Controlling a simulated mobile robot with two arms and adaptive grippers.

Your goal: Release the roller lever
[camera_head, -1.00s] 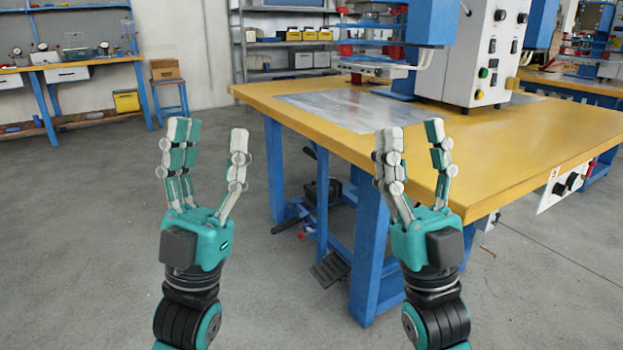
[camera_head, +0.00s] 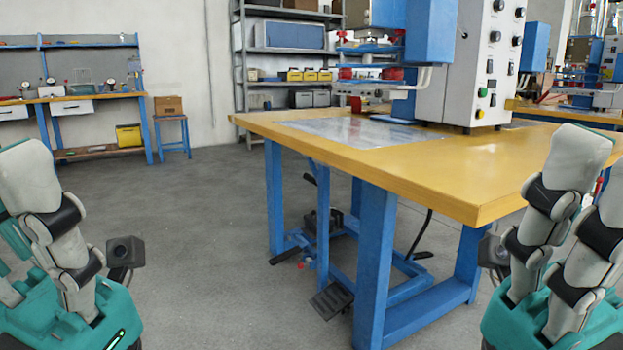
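A machine lever with a black grip (camera_head: 310,180) stands out under the yellow table, on the left side of the blue frame. I cannot tell if it is the roller lever. Another dark rod with a red knob (camera_head: 300,266) lies low in the frame, near a black foot pedal (camera_head: 332,299). Neither touches the machine.
The yellow table (camera_head: 420,175) on blue legs carries a press (camera_head: 432,45) and a white control box (camera_head: 485,65). A workbench (camera_head: 80,95) and a blue stool (camera_head: 172,135) stand at the back left. The grey floor (camera_head: 200,230) at left is clear.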

